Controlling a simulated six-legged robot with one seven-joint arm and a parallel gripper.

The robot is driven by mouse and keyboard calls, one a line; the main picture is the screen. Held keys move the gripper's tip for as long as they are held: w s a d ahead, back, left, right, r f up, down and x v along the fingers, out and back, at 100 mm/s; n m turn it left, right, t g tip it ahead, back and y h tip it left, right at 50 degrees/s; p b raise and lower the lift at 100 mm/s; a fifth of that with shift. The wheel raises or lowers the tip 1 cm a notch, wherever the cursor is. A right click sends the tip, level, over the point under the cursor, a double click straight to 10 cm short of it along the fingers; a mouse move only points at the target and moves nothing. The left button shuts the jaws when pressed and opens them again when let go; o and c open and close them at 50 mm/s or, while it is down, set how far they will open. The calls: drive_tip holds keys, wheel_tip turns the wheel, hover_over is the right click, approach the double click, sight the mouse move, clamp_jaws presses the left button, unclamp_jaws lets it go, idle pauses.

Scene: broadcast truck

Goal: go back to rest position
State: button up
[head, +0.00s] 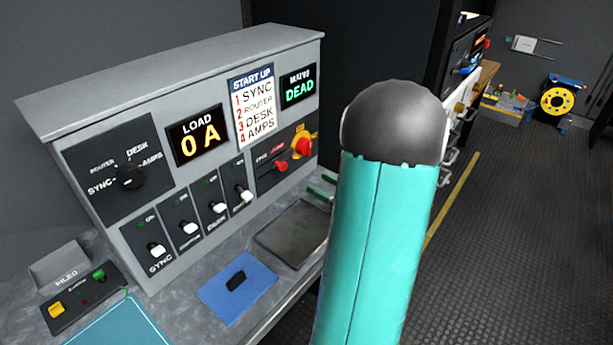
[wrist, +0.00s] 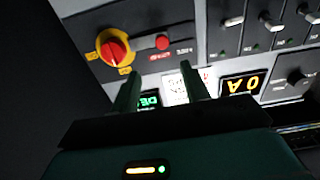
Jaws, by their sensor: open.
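My gripper (wrist: 162,80) is open and empty in the wrist view, its two dark green fingers apart in front of the panel, which appears upside down there. In the head view, my teal arm hides most of it; only green finger parts (head: 322,190) show beside the panel's right end. The grey control panel (head: 190,130) stands on a bench. A red rotary switch (head: 302,147) on a yellow plate is at its right end; it also shows in the wrist view (wrist: 114,50). I cannot tell whether the fingers touch anything.
The load display (head: 198,136) reads 0 A and the mains display (head: 298,87) reads DEAD. A row of breakers (head: 190,228) lines the panel. A blue mat (head: 215,293) with a dark piece lies on the bench. A yellow cable reel (head: 557,98) stands far right. The floor (head: 500,240) is clear.

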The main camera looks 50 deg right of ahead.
drive_tip(key=shift+s, duration=1.35)
